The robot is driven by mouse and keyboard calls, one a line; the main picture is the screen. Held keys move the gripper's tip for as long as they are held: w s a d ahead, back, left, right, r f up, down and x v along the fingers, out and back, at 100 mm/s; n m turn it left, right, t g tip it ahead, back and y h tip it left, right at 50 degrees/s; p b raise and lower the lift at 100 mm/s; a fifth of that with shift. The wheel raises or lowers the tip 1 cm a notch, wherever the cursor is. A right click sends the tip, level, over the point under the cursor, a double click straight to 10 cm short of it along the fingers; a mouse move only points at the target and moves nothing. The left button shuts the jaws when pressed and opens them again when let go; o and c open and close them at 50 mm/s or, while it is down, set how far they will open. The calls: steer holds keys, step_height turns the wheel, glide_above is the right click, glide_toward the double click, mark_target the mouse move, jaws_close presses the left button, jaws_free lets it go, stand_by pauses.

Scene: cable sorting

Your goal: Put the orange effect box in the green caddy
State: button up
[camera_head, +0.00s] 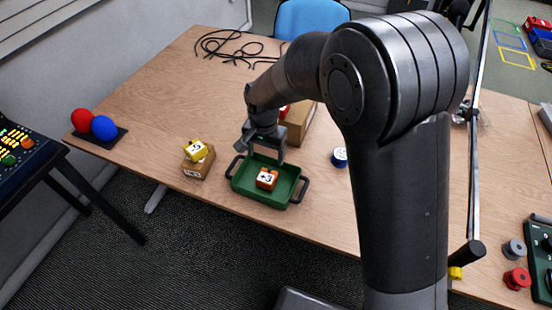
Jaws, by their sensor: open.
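The orange effect box (268,178), marked "+3" on its top, sits inside the green caddy (249,195), near the middle of its floor. The caddy is a shallow tray with dark handles at its left and right ends, standing near the table's front edge. My gripper (264,158) is open above the back part of the caddy, behind the orange box and apart from it in the picture. The arm hides part of the table behind the caddy.
A yellow box (196,151) rests on a brown block (197,171) left of the caddy. A cardboard-coloured box (300,122) stands behind it, partly hidden by my arm. A blue spool (339,157) lies to the right. Black cable (232,46) is at the back; the left table is mostly clear.

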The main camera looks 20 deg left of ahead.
steer(key=shift+r, duration=0.15)
steer(key=d+r+t+y, duration=0.1)
steer(key=d+r+t, duration=0.1)
steer(key=d+r, duration=1.6)
steer(key=s+d+r+t, duration=0.1)
steer(key=s+d+r, duration=0.1)
steer(key=s+d, duration=0.5)
steer(key=s+d+r+t+h, duration=0.1)
steer(key=s+d+r+t, duration=0.1)
steer(key=s+d, duration=0.5)
steer(key=d, duration=0.6)
steer(key=shift+d+r+t, duration=0.15)
steer(key=shift+d+t, duration=0.15)
